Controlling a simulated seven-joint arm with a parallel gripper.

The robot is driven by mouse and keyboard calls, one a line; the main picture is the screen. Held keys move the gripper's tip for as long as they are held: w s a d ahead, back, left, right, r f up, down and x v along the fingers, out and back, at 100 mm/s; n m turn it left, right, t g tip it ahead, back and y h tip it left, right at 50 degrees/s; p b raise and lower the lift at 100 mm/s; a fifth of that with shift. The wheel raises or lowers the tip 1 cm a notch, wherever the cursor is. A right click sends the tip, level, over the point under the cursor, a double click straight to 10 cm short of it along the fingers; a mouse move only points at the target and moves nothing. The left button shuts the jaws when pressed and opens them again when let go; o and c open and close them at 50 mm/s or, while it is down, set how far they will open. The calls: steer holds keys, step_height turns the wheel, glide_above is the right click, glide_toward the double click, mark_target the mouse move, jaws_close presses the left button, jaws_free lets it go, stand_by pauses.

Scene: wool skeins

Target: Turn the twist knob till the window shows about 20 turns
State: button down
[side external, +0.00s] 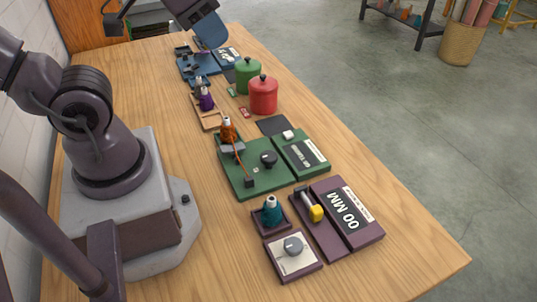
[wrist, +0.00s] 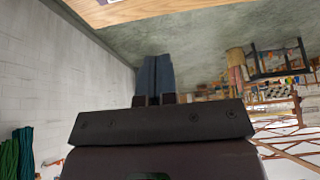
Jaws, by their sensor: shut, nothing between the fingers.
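A dark round knob (side external: 268,158) stands on a green board (side external: 245,181). A dark window (side external: 306,154) on the green panel beside it shows light lettering, too small to read surely. Another knob, grey and round (side external: 292,245), sits on a pale square plate near the front; I cannot tell from the picture alone which knob is the twist knob. My gripper (wrist: 155,60) shows its blue-grey fingers shut together and empty in the wrist view. In the side view it is at the top edge, partly cut off, far from both knobs. The wrist view shows neither knob.
A purple panel (side external: 350,236) reading 00 MM has a yellow-ended tool beside it. Red (side external: 263,96) and green (side external: 248,74) lidded jars stand behind the green board. Small bottles in holders line the left side. The wooden table (side external: 400,255) is clear at the front right.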

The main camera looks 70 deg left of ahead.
steer(key=c, duration=1.5)
jaws_free()
steer(key=shift+a, duration=0.1)
steer(key=o, duration=0.9)
steer(key=f, duration=0.1)
steer(key=w+a+f+g, duration=0.1)
steer(key=w+f+n+g, duration=0.1)
steer(key=shift+a+f, duration=0.15)
steer(key=shift+a, duration=0.25)
steer(key=n+g, duration=0.3)
steer(key=g, duration=0.1)
glide_above(269, 155)
steer(key=s, duration=0.3)
step_height(269, 155, down, 7)
steer(key=w+a+f+n+g+h, duration=0.3)
steer(key=w+a+f+n, duration=0.15)
steer(key=w+f, duration=0.4)
steer(key=shift+n, duration=0.25)
steer(key=x, duration=0.9)
steer(key=s+x, duration=0.1)
steer(key=x, duration=0.4)
steer(key=shift+s+d+f, duration=0.1)
steer(key=shift+s+d, duration=0.05)
steer(key=shift+d, duration=0.25)
